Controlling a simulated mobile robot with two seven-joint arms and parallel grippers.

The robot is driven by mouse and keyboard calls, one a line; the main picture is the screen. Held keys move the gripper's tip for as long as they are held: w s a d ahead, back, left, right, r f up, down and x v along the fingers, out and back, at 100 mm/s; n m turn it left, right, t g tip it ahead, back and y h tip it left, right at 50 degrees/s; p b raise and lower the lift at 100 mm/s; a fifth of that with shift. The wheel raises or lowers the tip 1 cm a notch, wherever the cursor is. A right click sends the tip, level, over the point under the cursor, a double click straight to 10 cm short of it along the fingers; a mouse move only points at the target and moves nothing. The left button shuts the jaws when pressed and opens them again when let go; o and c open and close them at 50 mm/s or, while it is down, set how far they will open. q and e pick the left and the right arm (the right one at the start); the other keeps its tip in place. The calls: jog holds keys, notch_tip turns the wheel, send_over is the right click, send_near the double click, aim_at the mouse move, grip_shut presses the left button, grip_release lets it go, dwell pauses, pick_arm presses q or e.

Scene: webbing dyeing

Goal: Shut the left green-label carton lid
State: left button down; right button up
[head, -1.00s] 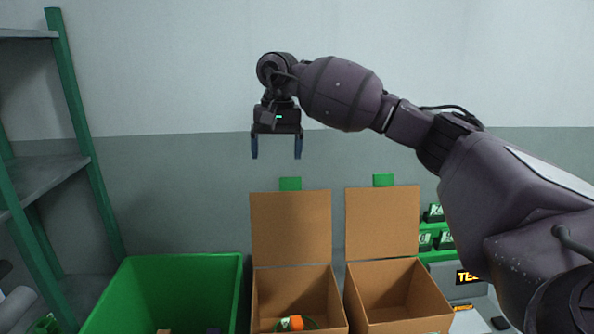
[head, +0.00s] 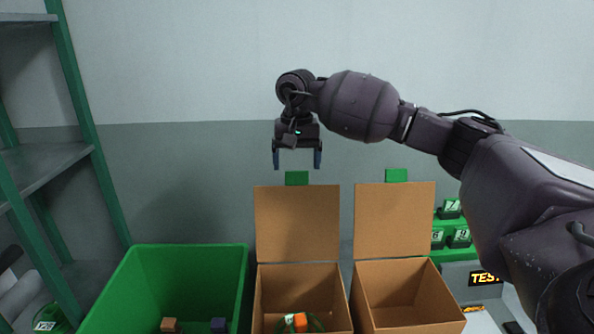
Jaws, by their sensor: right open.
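The left carton (head: 301,275) is a brown box with its lid (head: 297,223) standing upright and open at the back. A green label (head: 297,178) sticks up from the lid's top edge. Inside lies a green coil with an orange piece (head: 300,321). The right carton (head: 405,292) also stands open, its lid (head: 394,220) upright with a green label (head: 396,175); it looks empty. My right gripper (head: 297,160) is open and empty, fingers pointing down, in line with the left lid's label and apparently just above it; the depth between them is unclear. My left gripper is not in view.
A green bin (head: 185,285) with small blocks stands left of the cartons. A green-framed shelf rack (head: 80,110) is at far left. Numbered green-and-black items (head: 451,237) and a TEST display (head: 485,278) are at right. The wall behind is bare.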

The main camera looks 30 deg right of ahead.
aim_at(297, 172)
jog(key=shift+f, duration=1.6)
